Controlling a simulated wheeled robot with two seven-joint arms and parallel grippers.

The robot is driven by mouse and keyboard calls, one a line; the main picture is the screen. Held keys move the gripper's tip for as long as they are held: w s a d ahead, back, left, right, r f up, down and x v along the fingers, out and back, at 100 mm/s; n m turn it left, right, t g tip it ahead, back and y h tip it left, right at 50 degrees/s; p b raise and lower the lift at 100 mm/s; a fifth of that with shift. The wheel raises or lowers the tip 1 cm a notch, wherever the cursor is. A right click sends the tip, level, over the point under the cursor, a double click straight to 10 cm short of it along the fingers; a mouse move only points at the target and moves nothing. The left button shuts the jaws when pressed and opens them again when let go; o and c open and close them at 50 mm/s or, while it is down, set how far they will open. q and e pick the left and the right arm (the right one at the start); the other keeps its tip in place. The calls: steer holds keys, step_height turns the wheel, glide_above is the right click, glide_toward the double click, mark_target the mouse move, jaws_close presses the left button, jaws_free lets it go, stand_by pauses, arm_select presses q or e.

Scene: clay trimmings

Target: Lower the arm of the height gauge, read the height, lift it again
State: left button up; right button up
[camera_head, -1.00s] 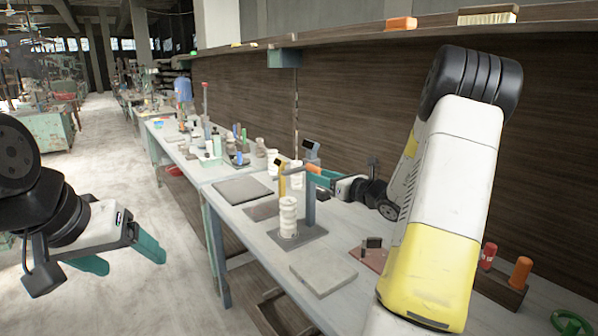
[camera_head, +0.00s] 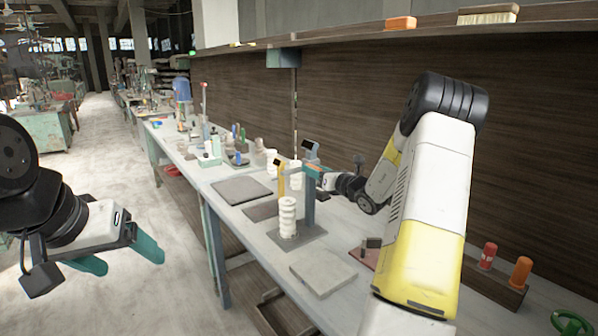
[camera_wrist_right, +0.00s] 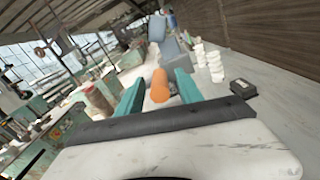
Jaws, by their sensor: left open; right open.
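The height gauge has a blue-grey post (camera_head: 309,204) on a flat grey base (camera_head: 312,234). A stack of white rounded pieces (camera_head: 288,217) stands upright on that base, beside the post. A yellow upright piece with a dark display (camera_head: 281,178) shows just behind the stack. My right gripper (camera_head: 313,172) is at the top of the post, partly hidden. In the right wrist view its teal fingers are open on both sides of an orange knob (camera_wrist_right: 160,86); contact cannot be told. My left gripper (camera_head: 127,258) is open and empty, away from the bench.
Grey slabs lie on the bench in front of the gauge (camera_head: 322,271) and behind it (camera_head: 242,189). A blue-grey piece with a display (camera_head: 311,152) stands behind the post. Bottles crowd the far bench. A holder with orange and red cylinders (camera_head: 492,281) is at the right.

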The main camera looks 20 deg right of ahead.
jaws_close()
stand_by(1.3)
